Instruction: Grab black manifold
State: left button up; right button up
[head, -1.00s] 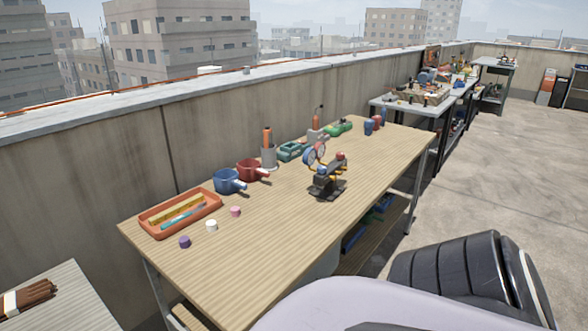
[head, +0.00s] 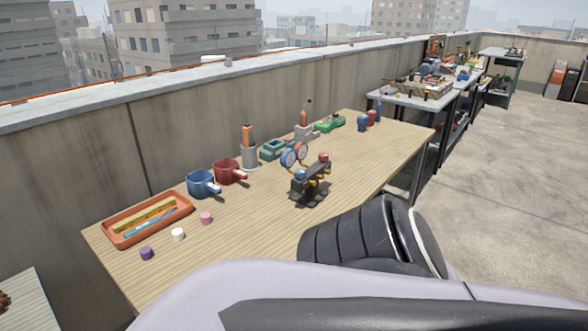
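The black manifold (head: 309,186) stands on the wooden workbench (head: 262,224), right of the middle of its top. It has a blue and a red knob and two round gauges, one blue and one red, at its upper left. Nothing is holding it. Parts of my own arm and body fill the lower middle of the head view and cover the bench's near right edge. Neither of my grippers shows in the view.
An orange tray (head: 148,219) lies at the bench's left end, with purple, white and pink caps near it. A blue mug (head: 202,184), a red mug (head: 229,172) and a grey holder (head: 249,156) line the wall side. Open floor (head: 500,200) lies to the right.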

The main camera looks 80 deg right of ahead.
aim_at(307, 192)
jog(key=k+l+u, duration=0.2)
jog(key=l, duration=0.3)
jog(key=k+l+u, duration=0.2)
jog(key=l, duration=0.25)
jog(key=k+l+u, duration=0.2)
jog(key=k+l, duration=0.65)
jog(key=l, duration=0.2)
jog(key=k+l+u, duration=0.1)
jog(key=k+l, duration=0.4)
jog(key=l, duration=0.15)
